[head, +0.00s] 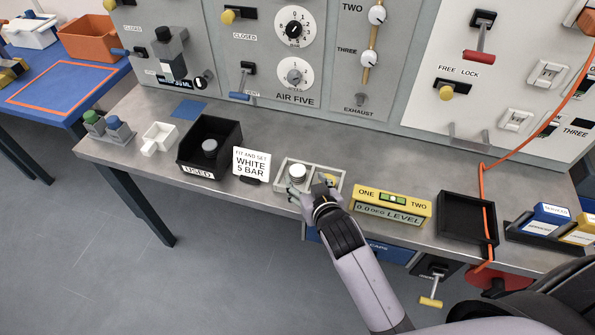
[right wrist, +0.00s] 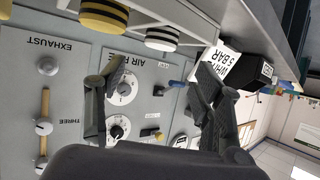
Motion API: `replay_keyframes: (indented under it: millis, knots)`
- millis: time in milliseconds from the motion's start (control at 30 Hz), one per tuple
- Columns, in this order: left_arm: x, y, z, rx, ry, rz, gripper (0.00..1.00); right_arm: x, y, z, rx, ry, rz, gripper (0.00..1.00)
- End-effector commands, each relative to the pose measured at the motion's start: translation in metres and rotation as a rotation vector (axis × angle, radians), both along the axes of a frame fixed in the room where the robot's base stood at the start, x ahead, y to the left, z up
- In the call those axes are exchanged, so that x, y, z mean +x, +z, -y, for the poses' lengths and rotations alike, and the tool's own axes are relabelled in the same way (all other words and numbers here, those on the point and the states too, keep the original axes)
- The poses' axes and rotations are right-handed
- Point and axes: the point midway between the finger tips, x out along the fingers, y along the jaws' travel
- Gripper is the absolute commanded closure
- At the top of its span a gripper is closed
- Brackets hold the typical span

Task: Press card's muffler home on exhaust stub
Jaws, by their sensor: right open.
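The card (head: 252,163) stands on the bench and reads "FIT AND SET WHITE 5 BAR". The white muffler (head: 297,171) sits in the left part of a pale tray (head: 343,184); a yellow muffler (head: 328,178) is in the right part, partly hidden by my gripper. My right gripper (head: 312,187) is open and empty at the tray's front edge. In the right wrist view, its fingers are spread (right wrist: 158,76), with the white muffler (right wrist: 163,38) and yellow muffler (right wrist: 104,15) near them. The exhaust stub (head: 361,99) is bare on the panel above its label. My left gripper is out of view.
A black USED bin (head: 228,156) holds a grey muffler (head: 210,146). A yellow level (head: 392,206) and an empty black tray (head: 465,229) stand to the right. Bench between tray and panel is clear.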

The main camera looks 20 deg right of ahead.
Motion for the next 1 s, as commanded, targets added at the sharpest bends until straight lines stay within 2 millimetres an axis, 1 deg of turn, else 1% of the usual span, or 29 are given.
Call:
replay_keyframes:
  millis: [33,100,367,600,700,800,1000]
  knots:
    - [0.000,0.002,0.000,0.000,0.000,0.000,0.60,0.008,-0.002,0.000,0.000,-0.001,0.001,0.39]
    - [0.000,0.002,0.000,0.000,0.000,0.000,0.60,0.015,-0.006,0.000,0.000,0.000,0.001,0.39]
    - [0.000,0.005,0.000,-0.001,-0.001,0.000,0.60,0.030,-0.014,0.001,-0.001,0.000,0.000,0.39]
    - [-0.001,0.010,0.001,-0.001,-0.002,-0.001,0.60,0.057,-0.030,0.001,-0.001,0.000,0.000,0.39]
    - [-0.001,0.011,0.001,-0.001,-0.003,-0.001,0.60,0.065,-0.035,0.001,0.000,0.000,-0.001,0.39]
    - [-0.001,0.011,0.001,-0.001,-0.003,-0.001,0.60,0.068,-0.036,0.001,0.001,0.000,0.000,0.39]
    - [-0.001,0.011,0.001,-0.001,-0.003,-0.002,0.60,0.068,-0.037,0.001,0.001,0.000,0.000,0.39]
